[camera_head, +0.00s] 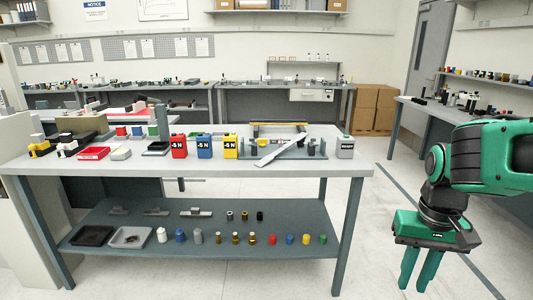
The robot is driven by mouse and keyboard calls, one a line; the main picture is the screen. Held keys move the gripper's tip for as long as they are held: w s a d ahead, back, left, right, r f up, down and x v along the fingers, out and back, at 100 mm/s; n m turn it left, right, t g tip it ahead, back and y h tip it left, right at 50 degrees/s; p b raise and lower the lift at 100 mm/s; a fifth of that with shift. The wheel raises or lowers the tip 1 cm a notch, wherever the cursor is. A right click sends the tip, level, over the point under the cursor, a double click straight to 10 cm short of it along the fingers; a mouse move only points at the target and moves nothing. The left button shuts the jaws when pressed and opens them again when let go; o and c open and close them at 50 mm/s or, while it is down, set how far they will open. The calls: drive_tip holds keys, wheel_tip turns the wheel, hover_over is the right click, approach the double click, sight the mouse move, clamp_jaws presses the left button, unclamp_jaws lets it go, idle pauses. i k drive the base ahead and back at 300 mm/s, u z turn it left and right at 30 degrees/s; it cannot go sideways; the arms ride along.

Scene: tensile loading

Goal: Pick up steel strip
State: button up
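A long pale grey strip (279,151), which looks like the steel strip, lies slanted across a grey holder (314,150) on the near workbench. Its lower left end sticks out past the holder toward the bench's front edge. My gripper (413,286) is at the lower right, beyond the bench's right end and well apart from the strip. Its two green fingers point down with a gap between them, and nothing shows in the gap.
Small parts and trays fill the lower shelf (200,256). Floor is clear right of the bench.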

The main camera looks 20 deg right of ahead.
sight(265, 160)
drive_tip(key=u, duration=0.05)
drive_tip(key=i, duration=1)
drive_tip(key=z, duration=0.05)
